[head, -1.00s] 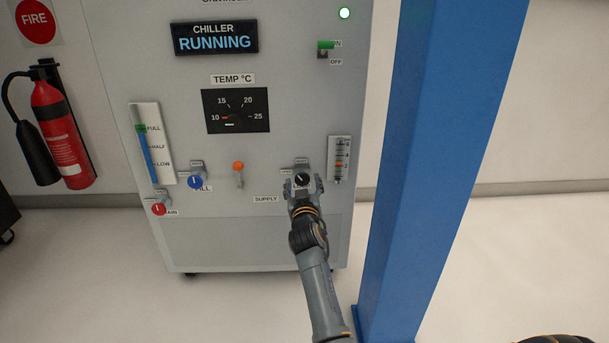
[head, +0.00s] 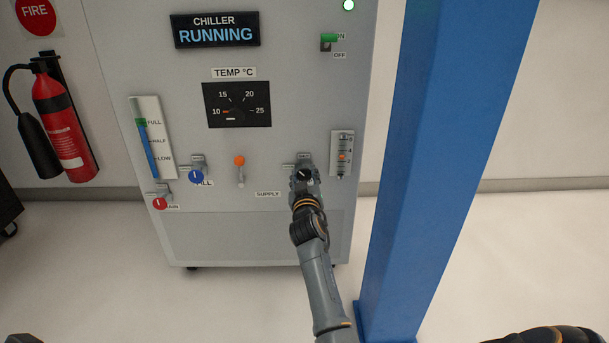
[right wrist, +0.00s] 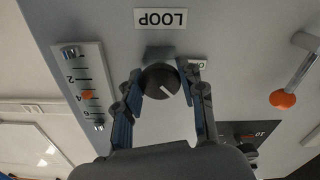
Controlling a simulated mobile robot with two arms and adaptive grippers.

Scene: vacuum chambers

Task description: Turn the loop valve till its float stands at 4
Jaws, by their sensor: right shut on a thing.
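In the right wrist view the float (right wrist: 87,94) is about level with the 4 mark; a small offset is hard to tell.
The chiller (head: 260,235) also carries a blue fill knob (head: 196,177), a red drain knob (head: 159,203), an orange-tipped lever (head: 239,161) and a green switch (head: 329,38). A blue post (head: 435,150) stands close on the right. A fire extinguisher (head: 62,130) hangs at left.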

